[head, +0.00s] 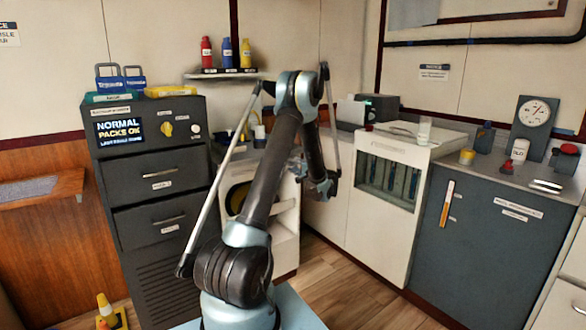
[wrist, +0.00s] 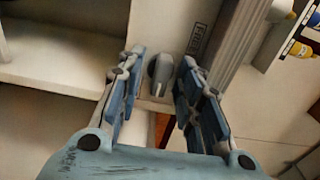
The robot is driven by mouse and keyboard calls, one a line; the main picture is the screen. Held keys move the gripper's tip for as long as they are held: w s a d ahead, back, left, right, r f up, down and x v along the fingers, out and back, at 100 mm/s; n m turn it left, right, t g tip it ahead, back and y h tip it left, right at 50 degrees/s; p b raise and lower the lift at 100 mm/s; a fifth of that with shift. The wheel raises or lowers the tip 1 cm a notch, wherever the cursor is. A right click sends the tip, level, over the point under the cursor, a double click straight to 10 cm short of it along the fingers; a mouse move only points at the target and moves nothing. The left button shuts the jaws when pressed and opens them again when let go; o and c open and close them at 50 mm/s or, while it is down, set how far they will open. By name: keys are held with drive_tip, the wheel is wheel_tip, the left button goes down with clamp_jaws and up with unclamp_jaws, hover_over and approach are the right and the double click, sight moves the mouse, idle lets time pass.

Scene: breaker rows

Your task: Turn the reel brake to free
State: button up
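A grey knob (wrist: 159,74), which looks like the reel brake, sits on a pale panel in the wrist view. A label (wrist: 198,40) beside it appears to read FREE, though it is small and blurred. My gripper (wrist: 161,60) is open, with one finger on each side of the knob and a visible gap on both sides. Contact with the knob is not visible. In the head view my gripper (head: 322,187) hangs in front of the white units. The knob cannot be made out there. A dark reel (head: 238,198) shows partly behind my arm in the white cabinet (head: 285,226).
A dark drawer cabinet (head: 158,243) stands left of my arm. A white unit with a slotted window (head: 390,185) and a grey cabinet (head: 488,230) stand to the right. A yellow cone (head: 108,312) is on the floor at left. The wooden floor (head: 350,290) at front right is clear.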

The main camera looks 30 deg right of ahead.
drive_tip(key=shift+w, duration=0.1)
clamp_jaws()
drive_tip(key=shift+n, duration=0.3)
drive_tip(key=n, duration=1.7)
idle(0.3)
drive_tip(key=shift+n, duration=0.4)
unclamp_jaws()
